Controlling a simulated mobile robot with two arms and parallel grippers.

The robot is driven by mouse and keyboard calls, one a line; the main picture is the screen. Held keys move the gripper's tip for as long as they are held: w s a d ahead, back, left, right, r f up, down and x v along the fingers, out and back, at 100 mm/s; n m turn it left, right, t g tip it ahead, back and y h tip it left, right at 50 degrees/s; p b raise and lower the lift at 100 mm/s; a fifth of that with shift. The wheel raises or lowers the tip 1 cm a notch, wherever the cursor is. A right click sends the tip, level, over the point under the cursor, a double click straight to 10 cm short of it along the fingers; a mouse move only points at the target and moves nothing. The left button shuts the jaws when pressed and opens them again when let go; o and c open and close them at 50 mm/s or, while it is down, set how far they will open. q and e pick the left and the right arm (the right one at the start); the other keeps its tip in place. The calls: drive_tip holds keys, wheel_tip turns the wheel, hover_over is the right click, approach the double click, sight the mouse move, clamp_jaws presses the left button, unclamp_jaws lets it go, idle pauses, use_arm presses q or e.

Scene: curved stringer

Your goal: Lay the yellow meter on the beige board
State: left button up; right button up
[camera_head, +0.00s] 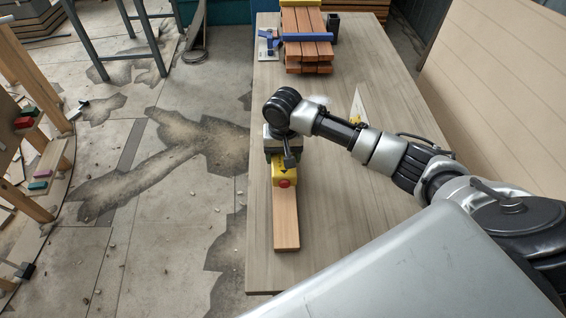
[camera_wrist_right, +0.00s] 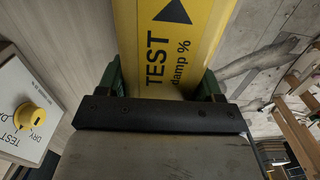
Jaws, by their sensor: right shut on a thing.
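The yellow meter (camera_head: 284,173) has a red end and sits at the far end of the beige board (camera_head: 286,225), which lies lengthwise near the table's left edge. I cannot tell whether the meter touches the board or is held just above it. My right gripper (camera_head: 283,155) is shut on the meter from above, with its arm reaching in from the right. In the right wrist view the meter (camera_wrist_right: 175,40), marked "TEST" and "damp %", fills the space between the green fingers of the gripper (camera_wrist_right: 161,88). My left gripper is not in view.
The grey wooden table (camera_head: 345,220) is bare right of the board. Reddish planks (camera_head: 304,22) with a blue bar (camera_head: 308,38) are stacked at the back, beside a dark cup (camera_head: 333,20). A white panel (camera_wrist_right: 28,110) with a yellow knob shows in the wrist view.

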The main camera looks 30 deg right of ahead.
drive_tip(key=shift+f, duration=1.95)
drive_tip(key=o, duration=1.1)
drive_tip(key=shift+f, duration=0.15)
wheel_tip(320, 180, up, 12)
drive_tip(key=shift+r, duration=0.2)
